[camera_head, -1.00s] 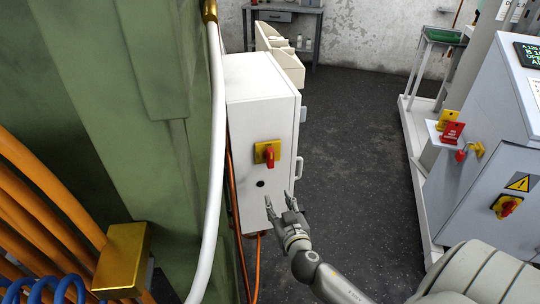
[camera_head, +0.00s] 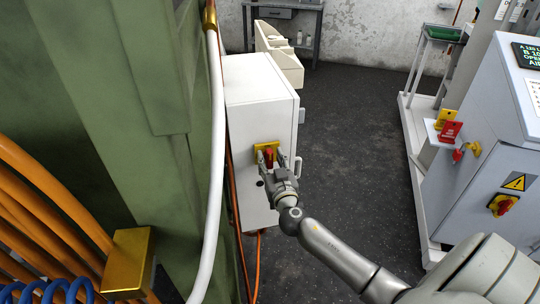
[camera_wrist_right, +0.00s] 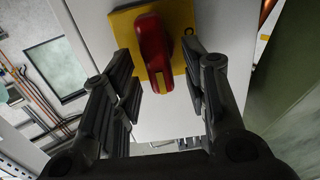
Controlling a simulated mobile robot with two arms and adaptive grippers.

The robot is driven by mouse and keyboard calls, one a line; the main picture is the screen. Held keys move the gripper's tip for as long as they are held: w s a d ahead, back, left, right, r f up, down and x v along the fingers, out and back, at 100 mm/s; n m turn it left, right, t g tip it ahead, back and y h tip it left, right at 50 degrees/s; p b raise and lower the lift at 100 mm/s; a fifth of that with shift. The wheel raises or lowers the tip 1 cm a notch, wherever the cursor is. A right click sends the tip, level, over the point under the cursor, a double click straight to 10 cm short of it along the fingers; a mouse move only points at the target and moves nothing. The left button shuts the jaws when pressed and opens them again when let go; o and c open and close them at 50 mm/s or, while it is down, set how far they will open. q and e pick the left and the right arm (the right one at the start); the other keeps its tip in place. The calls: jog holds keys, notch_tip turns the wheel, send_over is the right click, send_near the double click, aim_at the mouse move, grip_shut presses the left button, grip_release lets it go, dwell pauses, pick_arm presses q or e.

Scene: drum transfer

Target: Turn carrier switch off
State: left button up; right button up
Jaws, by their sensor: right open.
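The carrier switch is a red rotary handle (camera_head: 268,157) on a yellow plate (camera_head: 257,149), on the front of a white wall box (camera_head: 256,95). In the right wrist view the red handle (camera_wrist_right: 153,52) points down the picture, with a yellow mark at its lower end, on its yellow plate (camera_wrist_right: 124,27). My right gripper (camera_head: 274,164) is at the switch, open, its fingers on either side of the handle. In the right wrist view its fingertips (camera_wrist_right: 160,60) are apart, with gaps visible beside the handle. My left gripper is not in view.
A green column (camera_head: 105,100) and a white pipe (camera_head: 215,150) stand left of the box. Orange cables (camera_head: 45,215) run at lower left. A grey cabinet (camera_head: 475,180) with another red-and-yellow switch (camera_head: 503,204) stands at right. The dark floor (camera_head: 350,130) between is clear.

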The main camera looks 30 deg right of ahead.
jog(key=shift+w+d, duration=0.25)
jog(key=shift+w, duration=0.4)
jog(key=c, duration=0.8)
